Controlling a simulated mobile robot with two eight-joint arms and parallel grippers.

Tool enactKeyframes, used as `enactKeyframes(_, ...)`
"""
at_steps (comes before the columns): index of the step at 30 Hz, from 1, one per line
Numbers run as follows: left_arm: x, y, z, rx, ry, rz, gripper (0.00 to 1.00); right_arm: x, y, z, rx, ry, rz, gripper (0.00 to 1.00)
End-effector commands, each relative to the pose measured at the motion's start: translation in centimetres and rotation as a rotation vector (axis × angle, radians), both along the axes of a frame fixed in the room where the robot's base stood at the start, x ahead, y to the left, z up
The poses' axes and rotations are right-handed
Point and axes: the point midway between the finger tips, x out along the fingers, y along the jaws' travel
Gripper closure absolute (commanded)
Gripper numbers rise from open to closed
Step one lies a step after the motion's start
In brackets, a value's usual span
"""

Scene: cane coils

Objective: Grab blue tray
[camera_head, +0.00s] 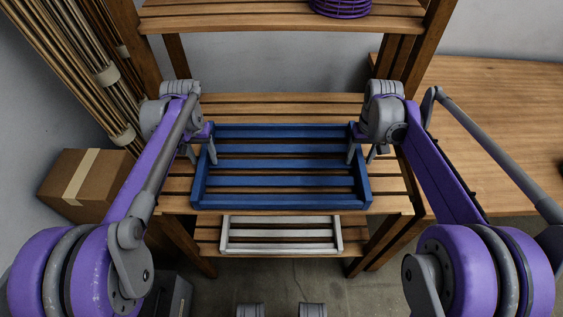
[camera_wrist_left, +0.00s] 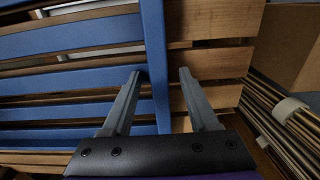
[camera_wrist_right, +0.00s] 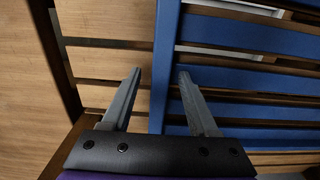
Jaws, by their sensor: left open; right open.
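The blue tray (camera_head: 280,197) is slatted and lies on a wooden slatted shelf (camera_head: 280,105) in the middle of the head view. My left gripper (camera_head: 202,158) is open at the tray's left side. In the left wrist view its fingers (camera_wrist_left: 160,78) stand on either side of the tray's side wall (camera_wrist_left: 155,50). My right gripper (camera_head: 362,155) is open at the tray's right side. In the right wrist view its fingers (camera_wrist_right: 160,75) stand on either side of the opposite side wall (camera_wrist_right: 166,45). Whether any finger touches the wall I cannot tell.
A white slatted tray (camera_head: 280,248) is on the lower shelf. A cardboard box (camera_head: 85,183) and bundled canes (camera_head: 85,60) stand at left. A wooden table (camera_head: 490,130) at right looks clear.

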Motion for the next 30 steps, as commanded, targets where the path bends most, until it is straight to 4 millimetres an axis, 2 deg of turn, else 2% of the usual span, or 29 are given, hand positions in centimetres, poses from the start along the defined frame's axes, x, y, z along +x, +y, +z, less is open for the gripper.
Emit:
enactKeyframes(5,0.00,0.00,0.02,0.000,0.000,0.000,0.42,0.00,0.00,0.02,0.000,0.000,0.000,0.42)
enactKeyframes(12,-0.01,0.00,0.03,0.000,0.000,0.000,0.85,-0.01,0.00,0.03,0.000,0.000,0.000,0.85)
enactKeyframes(15,-0.01,0.01,0.03,0.000,0.000,0.000,1.00,-0.01,-0.01,0.03,0.000,0.000,0.000,1.00)
enactKeyframes(30,-0.01,0.01,0.04,0.000,0.000,0.000,1.00,-0.01,-0.01,0.04,0.000,0.000,0.000,1.00)
